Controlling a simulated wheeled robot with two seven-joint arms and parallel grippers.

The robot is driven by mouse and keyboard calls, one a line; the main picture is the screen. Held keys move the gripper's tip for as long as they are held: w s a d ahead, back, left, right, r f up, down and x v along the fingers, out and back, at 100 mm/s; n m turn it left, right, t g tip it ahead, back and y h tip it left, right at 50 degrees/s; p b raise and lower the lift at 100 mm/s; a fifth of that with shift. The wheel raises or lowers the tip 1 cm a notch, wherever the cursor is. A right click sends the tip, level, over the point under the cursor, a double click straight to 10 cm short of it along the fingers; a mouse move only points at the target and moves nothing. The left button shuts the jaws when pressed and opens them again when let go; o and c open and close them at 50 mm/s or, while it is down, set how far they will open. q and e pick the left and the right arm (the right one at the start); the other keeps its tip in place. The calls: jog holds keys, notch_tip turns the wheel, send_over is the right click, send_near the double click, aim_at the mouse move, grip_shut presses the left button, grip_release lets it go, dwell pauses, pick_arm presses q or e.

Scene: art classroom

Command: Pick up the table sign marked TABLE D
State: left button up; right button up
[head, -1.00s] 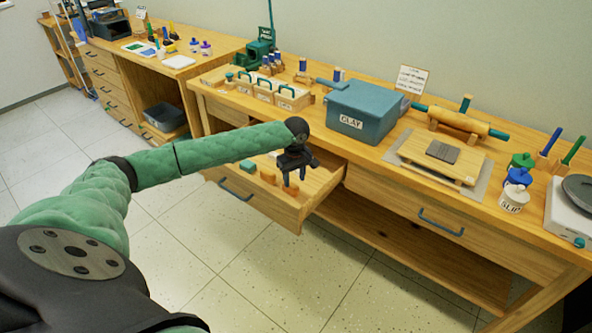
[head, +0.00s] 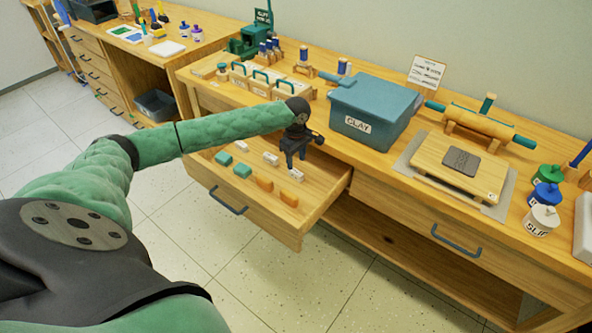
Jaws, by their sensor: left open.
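The open drawer (head: 253,222) below the counter holds several small blocks in rows. There are teal blocks (head: 242,171), orange blocks (head: 289,199) and white blocks (head: 271,158). These may be table signs, but any lettering is too small to read, so I cannot tell which one is marked TABLE D. My left gripper (head: 296,162) is open, pointing down over the back right part of the drawer, apart from the orange blocks. Nothing shows between its fingers. It may hide part of the drawer behind it. My right gripper is not in view.
The counter above holds a teal CLAY bin (head: 374,112), a rolling pin (head: 480,124), a board (head: 459,167), small lidded jars (head: 541,219) and wooden carriers (head: 245,77). A closed drawer (head: 450,222) lies to the right. The floor in front is clear.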

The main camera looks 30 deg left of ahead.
aim_at(296, 171)
pick_arm(q)
jog(key=shift+s+d+f, duration=0.1)
jog(key=shift+s+f, duration=0.1)
jog(key=shift+f, duration=0.25)
notch_tip(296, 171, down, 4)
jog(key=shift+w+f+p, duration=0.1)
jog(key=shift+f+p, duration=0.15)
jog(key=shift+p, duration=0.25)
jog(key=shift+f, duration=0.5)
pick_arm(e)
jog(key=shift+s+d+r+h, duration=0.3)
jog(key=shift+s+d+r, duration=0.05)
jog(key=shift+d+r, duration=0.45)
pick_arm(q)
grip_shut()
